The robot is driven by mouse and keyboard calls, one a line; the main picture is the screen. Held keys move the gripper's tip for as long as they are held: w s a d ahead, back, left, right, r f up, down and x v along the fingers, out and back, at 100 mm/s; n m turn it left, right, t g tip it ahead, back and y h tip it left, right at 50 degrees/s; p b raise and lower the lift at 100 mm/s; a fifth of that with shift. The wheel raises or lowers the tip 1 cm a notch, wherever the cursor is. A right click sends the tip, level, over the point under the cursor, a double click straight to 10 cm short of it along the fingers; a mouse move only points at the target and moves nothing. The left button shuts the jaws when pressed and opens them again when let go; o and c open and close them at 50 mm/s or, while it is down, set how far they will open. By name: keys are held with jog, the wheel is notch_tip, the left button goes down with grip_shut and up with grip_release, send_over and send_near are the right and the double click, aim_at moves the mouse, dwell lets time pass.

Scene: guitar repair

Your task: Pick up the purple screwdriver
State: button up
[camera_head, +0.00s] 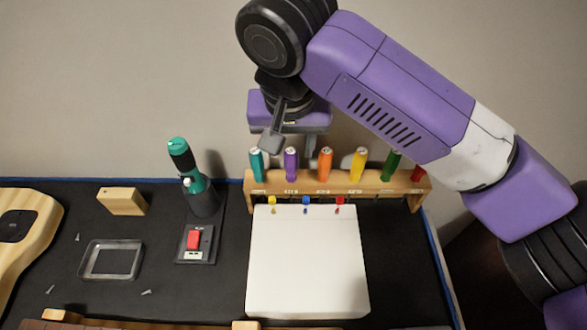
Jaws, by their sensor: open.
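The purple screwdriver (291,164) stands upright in a wooden rack (340,186) at the back of the bench. It is between a teal screwdriver (257,164) on its left and an orange screwdriver (325,163) on its right. Only its handle shows above the rack. My gripper (272,142) is open above the left end of the rack, with one finger seen near the teal handle. The other finger is hidden or hard to make out. The gripper appears empty and apart from the purple handle.
Yellow (359,163), green (391,164) and red (417,172) screwdrivers stand farther right. A white box (307,262) is in front. A teal and black power tool (188,175), a red switch (194,239), a wooden block (122,201), a metal tray (111,260) and a guitar body (30,230) lie left.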

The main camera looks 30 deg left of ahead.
aim_at(291, 152)
jog(key=shift+p+x, duration=0.45)
jog(key=shift+x, duration=1.4)
jog(key=shift+p+x, duration=0.4)
jog(key=shift+x, duration=1.75)
grip_shut()
